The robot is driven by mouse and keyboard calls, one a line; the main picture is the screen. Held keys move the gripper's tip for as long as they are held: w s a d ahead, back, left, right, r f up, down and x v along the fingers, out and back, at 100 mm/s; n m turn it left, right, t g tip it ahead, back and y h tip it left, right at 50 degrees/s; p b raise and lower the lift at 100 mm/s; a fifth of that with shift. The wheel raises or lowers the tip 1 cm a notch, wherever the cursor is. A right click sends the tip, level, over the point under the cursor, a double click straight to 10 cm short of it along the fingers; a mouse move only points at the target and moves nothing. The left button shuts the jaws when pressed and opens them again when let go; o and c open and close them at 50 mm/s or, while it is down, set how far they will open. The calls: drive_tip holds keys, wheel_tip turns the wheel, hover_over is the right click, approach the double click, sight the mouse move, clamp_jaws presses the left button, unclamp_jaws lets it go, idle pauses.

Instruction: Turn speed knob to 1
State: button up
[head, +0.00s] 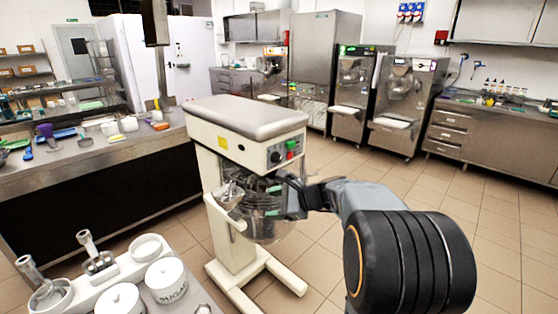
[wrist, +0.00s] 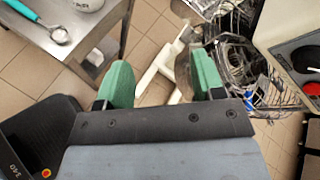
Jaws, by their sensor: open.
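A cream planetary mixer (head: 232,175) with a grey top stands in the middle of the head view. The numbers around the knob are too small to read. In the wrist view a black round knob (wrist: 307,59) shows at the right edge. My gripper (head: 284,196) has green fingers and is beside the bowl, below the panel. In the wrist view my gripper (wrist: 162,80) is open and empty, apart from the knob.
The steel bowl (head: 268,222) and wire guard (wrist: 245,60) are close to my gripper. A small table with white jars (head: 166,280) is at the front left. A long counter (head: 90,150) stands left. Tiled floor is free at right.

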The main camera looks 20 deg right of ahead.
sight(280, 160)
drive_tip(key=w+d+r+m+t+h, duration=0.1)
drive_tip(key=w+d+m+t, duration=0.35)
drive_tip(key=d, duration=0.25)
drive_tip(key=w+d+r+m+t+h, duration=0.1)
drive_tip(key=w+d+m+t, duration=0.25)
drive_tip(key=d+m, duration=0.35)
drive_tip(key=shift+n, duration=0.35)
drive_tip(key=p+x, duration=0.1)
drive_tip(key=x, duration=0.5)
drive_tip(key=p+x, duration=0.2)
drive_tip(key=x, duration=0.5)
drive_tip(key=shift+w+d+r, duration=0.1)
drive_tip(key=shift+d, duration=0.15)
drive_tip(key=c, duration=0.7)
